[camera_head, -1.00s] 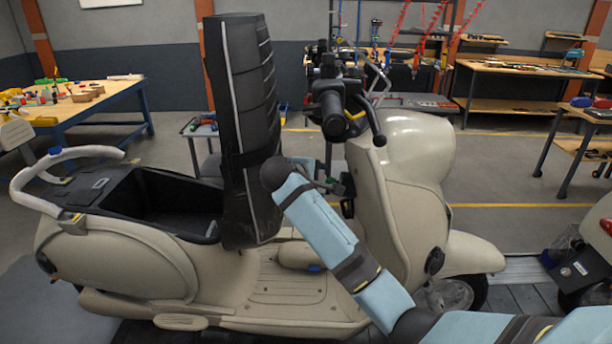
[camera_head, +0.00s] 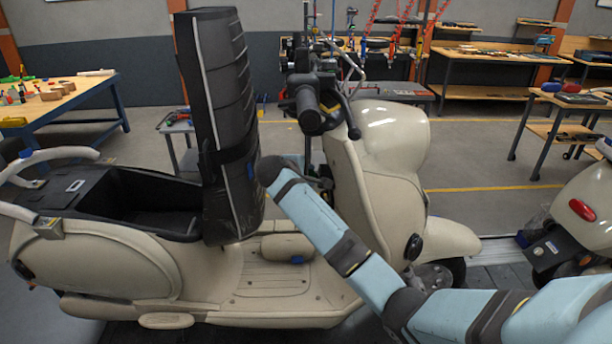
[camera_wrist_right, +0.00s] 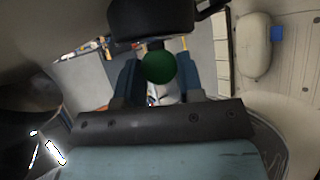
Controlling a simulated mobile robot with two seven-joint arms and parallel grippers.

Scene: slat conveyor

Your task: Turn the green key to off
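The green key (camera_wrist_right: 159,67) shows as a round green knob in the right wrist view, below a dark part of the scooter. My right gripper (camera_wrist_right: 157,82) has its two blue-grey fingers apart, one on each side of the knob. The fingers look open around the key; contact is not clear. In the head view my right gripper (camera_head: 322,178) is at the inner face of the scooter's front shield (camera_head: 372,190), and the key is hidden there. My left gripper is not in view.
A tall black padded panel (camera_head: 220,120) stands just left of my right wrist. The handlebar (camera_head: 310,105) is above it. The cream scooter's floorboard (camera_head: 275,280) lies below. Another scooter (camera_head: 590,210) is at the right. A blue-legged workbench (camera_head: 60,105) stands at the back left.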

